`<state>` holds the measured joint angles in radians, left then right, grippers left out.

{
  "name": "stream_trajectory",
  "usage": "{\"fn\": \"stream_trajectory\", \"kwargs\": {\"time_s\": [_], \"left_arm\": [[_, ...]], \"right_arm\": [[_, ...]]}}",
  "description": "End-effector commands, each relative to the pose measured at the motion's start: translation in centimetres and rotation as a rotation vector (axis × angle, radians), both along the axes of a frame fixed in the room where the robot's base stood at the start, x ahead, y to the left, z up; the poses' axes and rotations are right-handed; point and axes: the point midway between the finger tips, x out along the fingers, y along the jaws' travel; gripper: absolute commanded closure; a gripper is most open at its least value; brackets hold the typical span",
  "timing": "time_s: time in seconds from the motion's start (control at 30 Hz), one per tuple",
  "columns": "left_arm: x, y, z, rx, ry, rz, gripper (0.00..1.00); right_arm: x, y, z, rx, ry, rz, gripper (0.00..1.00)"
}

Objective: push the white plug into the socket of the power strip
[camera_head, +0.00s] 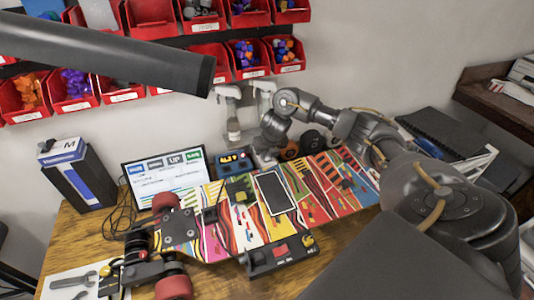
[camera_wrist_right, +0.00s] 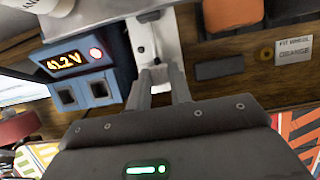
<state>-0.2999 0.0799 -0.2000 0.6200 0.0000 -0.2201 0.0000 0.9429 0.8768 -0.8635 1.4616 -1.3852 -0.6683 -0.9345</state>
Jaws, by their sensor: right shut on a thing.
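My right gripper (camera_wrist_right: 164,88) is shut on a small white plug (camera_wrist_right: 160,75) in the right wrist view. The plug shows as a pale piece between the two dark fingers. Just beyond it stands a white upright part (camera_wrist_right: 164,38) with small grey details, likely the power strip. The plug overlaps it in this view, and I cannot tell whether the plug is in a socket. In the head view my right arm reaches to the back of the table, and the plug cannot be made out there. My left gripper is not in view.
A blue meter box (camera_wrist_right: 88,75) reading 41.2V stands close left of the fingers. A patterned skateboard (camera_head: 216,240) with a black phone-like slab (camera_head: 274,193) lies across the table. A screen (camera_head: 165,180) stands behind it. Red bins (camera_head: 210,60) hang on the wall.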

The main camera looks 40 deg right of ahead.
Motion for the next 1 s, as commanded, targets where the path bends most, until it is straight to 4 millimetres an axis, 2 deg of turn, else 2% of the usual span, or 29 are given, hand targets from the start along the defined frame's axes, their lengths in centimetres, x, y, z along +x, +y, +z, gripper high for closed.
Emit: {"fn": "stream_trajectory", "kwargs": {"time_s": [0.13, 0.17, 0.33, 0.53, 0.63, 1.0], "left_arm": [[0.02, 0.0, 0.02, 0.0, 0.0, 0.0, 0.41], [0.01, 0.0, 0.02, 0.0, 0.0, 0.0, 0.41], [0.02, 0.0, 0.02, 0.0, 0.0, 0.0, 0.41], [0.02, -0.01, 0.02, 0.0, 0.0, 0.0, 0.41], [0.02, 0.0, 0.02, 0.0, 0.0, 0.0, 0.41], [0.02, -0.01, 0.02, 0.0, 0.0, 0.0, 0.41]], "right_arm": [[-0.05, 0.01, -0.04, 0.0, 0.002, 0.001, 1.0], [-0.05, 0.01, -0.04, 0.0, 0.002, 0.001, 0.77], [-0.04, 0.0, -0.02, 0.0, 0.001, 0.0, 0.54], [-0.01, 0.0, 0.01, 0.0, 0.001, 0.0, 0.54], [-0.01, 0.0, 0.01, 0.0, 0.0, 0.0, 0.41], [0.0, 0.01, 0.03, 0.0, 0.0, 0.0, 0.41]]}}
